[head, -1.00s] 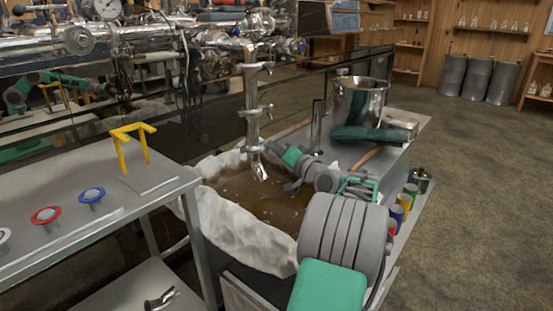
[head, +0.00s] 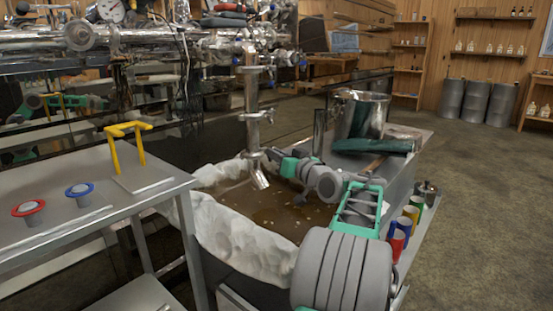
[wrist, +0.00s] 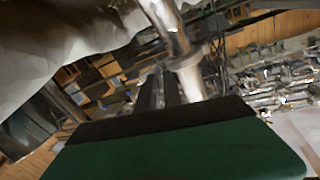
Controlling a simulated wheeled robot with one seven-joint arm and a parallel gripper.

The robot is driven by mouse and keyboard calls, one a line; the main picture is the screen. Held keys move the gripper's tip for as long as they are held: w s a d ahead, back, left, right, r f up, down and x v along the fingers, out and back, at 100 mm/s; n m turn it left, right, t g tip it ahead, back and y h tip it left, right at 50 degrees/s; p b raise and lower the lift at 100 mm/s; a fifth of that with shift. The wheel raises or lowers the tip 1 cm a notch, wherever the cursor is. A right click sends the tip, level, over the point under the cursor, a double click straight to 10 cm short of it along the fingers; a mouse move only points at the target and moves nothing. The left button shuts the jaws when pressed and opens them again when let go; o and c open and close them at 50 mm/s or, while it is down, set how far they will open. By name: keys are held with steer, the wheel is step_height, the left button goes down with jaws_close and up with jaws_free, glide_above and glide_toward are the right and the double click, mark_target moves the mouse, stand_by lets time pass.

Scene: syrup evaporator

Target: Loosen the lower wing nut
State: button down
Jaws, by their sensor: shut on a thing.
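A shiny vertical pipe (head: 252,95) hangs over the pan, with clamps along it and an angled spout at its lower end. Small wing nuts stick out to the right at the upper clamp (head: 269,69) and the middle clamp (head: 270,114). My gripper (head: 268,154) reaches in from the right at the lowest clamp, just above the spout, and is shut there. The lower wing nut is hidden between its fingers. In the wrist view, the dark fingers (wrist: 158,92) point at the bright pipe (wrist: 188,72); the nut cannot be made out.
Below is a pan of brown liquid (head: 275,215) with a white lumpy rim (head: 235,245). A steel cart with a yellow stand (head: 128,155) is at left. A steel pot (head: 360,115) and a green cloth (head: 375,146) lie behind my arm. Mugs (head: 404,222) stand at right.

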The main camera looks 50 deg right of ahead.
stand_by(0.3)
steer(key=c, duration=1.5)
jaws_free()
